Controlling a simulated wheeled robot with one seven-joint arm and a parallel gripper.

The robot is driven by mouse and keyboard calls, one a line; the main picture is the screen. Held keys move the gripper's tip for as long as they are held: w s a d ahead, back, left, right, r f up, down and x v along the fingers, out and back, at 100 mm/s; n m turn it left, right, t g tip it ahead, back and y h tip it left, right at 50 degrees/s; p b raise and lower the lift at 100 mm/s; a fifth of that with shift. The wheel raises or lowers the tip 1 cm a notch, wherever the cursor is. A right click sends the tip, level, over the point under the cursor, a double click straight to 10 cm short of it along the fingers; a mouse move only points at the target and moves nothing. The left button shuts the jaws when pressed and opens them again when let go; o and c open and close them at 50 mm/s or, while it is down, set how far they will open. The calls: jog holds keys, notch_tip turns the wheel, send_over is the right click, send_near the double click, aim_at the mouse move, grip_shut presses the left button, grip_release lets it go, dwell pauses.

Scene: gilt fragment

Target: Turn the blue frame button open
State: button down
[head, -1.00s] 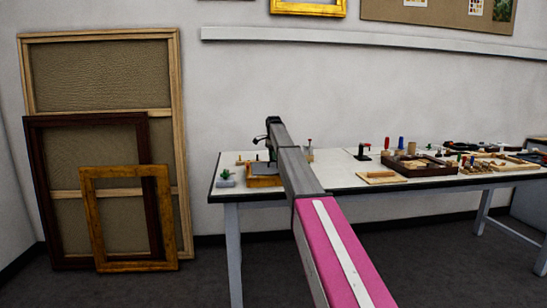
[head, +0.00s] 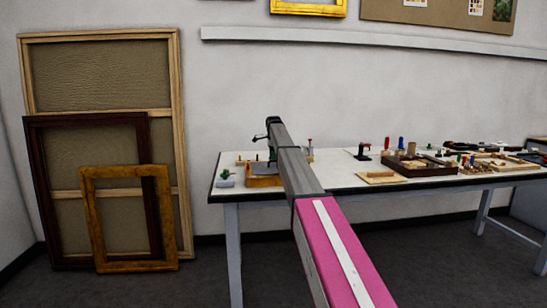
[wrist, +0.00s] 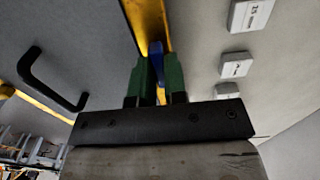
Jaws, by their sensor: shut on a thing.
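The blue frame button (wrist: 156,58) shows in the wrist view as a narrow blue piece against a gilt strip (wrist: 148,22). My gripper (wrist: 157,72) has its two green fingers on either side of the button and is shut on it. The fingers hide part of the button, so how far it is turned cannot be told. In the head view my arm reaches over the left end of the table, and the button cannot be made out there.
The white-topped table (head: 340,182) holds a gilt block (head: 264,181), a small green-topped item (head: 226,178) and a dark tray (head: 425,171). Frames lean left of the table.

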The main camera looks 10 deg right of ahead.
jog(key=c, duration=1.2)
grip_release()
jog(key=shift+o, duration=0.2)
jog(key=shift+r, duration=0.1)
notch_tip(320, 180, up, 11)
jog(key=shift+f, duration=0.2)
